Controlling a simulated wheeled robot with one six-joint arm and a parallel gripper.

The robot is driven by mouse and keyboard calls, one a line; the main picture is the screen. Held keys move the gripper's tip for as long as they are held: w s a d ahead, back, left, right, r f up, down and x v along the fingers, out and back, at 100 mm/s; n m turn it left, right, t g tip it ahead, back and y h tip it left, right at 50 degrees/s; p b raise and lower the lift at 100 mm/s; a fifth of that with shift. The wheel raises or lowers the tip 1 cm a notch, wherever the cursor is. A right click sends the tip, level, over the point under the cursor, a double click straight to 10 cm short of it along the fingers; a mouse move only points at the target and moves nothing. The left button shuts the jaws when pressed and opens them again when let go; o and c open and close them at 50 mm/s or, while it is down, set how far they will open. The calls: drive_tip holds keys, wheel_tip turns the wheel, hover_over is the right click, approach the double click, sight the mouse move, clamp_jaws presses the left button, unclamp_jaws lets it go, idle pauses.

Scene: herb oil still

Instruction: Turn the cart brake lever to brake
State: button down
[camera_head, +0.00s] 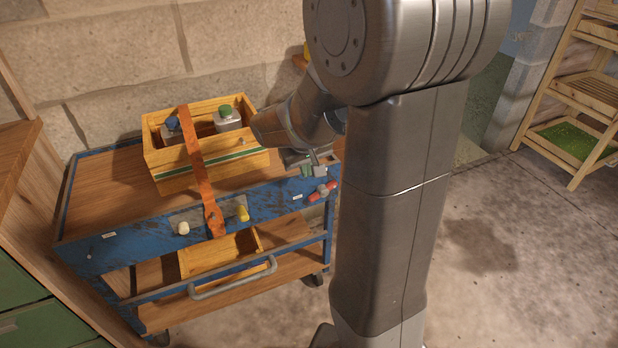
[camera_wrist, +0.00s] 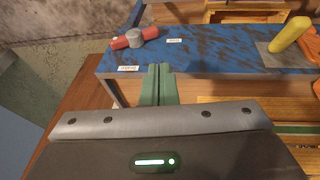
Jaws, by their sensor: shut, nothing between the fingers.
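The brake lever (camera_head: 322,191) has red ends and a grey hub. It is on the blue front rail of the cart (camera_head: 133,238), near the rail's right end. The label text is too small to read. My gripper (camera_head: 319,170) is just above the lever in the head view. In the wrist view its green fingers (camera_wrist: 160,70) are together and empty, pointing at the rail, apart from the lever.
A wooden crate (camera_head: 174,185) with bottles stands on the cart top under an orange strap (camera_head: 192,150). A yellow knob (camera_head: 243,214) and a cream knob (camera_head: 183,228) stick out of the rail. A grey handle (camera_head: 232,282) is lower down.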

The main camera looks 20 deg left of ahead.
sight(313, 198)
drive_tip(key=b+x, duration=0.1)
drive_tip(key=x, duration=0.2)
drive_tip(key=b+x, duration=0.1)
drive_tip(key=x, duration=0.3)
drive_tip(key=d+b+x, duration=0.1)
drive_tip(key=x, duration=0.3)
drive_tip(key=shift+f, duration=0.2)
drive_tip(key=shift+w+d+f, duration=0.15)
drive_tip(key=shift+d+f, duration=0.05)
drive_tip(key=shift+f, duration=0.2)
drive_tip(key=shift+w+f+b, duration=0.1)
drive_tip(key=shift+b, duration=0.2)
